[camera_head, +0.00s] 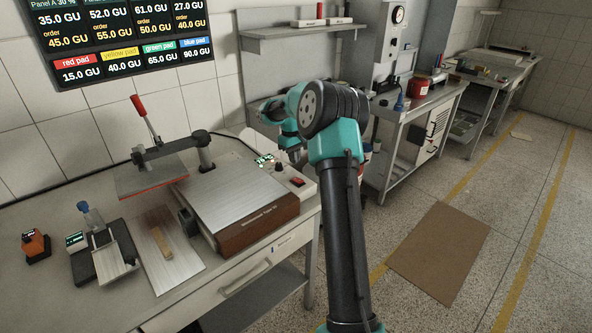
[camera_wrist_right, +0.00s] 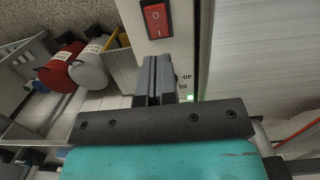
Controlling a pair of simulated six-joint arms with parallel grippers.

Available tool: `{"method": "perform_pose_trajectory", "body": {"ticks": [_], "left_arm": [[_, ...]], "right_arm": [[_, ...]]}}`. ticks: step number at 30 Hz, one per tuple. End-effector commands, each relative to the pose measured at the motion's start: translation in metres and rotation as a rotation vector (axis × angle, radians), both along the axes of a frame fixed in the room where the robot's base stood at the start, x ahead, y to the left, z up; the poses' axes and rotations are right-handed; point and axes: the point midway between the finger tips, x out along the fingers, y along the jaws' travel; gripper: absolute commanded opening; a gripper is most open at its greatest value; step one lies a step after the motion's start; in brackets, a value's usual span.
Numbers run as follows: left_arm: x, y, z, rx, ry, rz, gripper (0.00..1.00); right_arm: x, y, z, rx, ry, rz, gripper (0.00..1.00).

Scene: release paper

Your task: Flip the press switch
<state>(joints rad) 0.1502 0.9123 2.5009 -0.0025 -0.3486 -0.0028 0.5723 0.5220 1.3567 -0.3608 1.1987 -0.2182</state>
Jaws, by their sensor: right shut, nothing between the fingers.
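The press (camera_head: 233,203) stands on the workbench, with a brown base, a grey plate and a raised swing arm with a red handle (camera_head: 138,105). Its red rocker switch (camera_head: 297,182) sits on the control panel at the base's right side. In the right wrist view the switch (camera_wrist_right: 156,20) shows "I" and "O" marks in a black frame. My right gripper (camera_wrist_right: 158,62) is shut and empty, its fingertips just below the switch in that picture. I cannot tell whether they touch the panel. In the head view the right gripper (camera_head: 299,157) is above the panel. My left gripper is out of view.
A green-lit display (camera_head: 264,160) is by the press's back right corner. A metal sheet with a wooden block (camera_head: 160,243), a small scale (camera_head: 88,262) and an orange device (camera_head: 36,245) lie left of the press. A wall shelf (camera_head: 300,32) hangs behind.

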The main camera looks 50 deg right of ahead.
Motion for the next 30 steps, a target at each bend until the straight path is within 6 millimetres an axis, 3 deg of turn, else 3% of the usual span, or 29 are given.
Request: {"method": "perform_pose_trajectory", "body": {"ticks": [6, 12, 30], "left_arm": [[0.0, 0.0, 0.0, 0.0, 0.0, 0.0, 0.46], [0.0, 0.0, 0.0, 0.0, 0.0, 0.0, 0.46], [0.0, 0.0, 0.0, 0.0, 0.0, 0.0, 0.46]], "right_arm": [[0.006, -0.001, 0.042, -0.003, -0.005, 0.002, 0.0], [0.007, -0.002, 0.062, -0.002, -0.003, 0.001, 0.0], [0.009, 0.001, 0.065, -0.001, -0.006, 0.003, 0.0]]}}
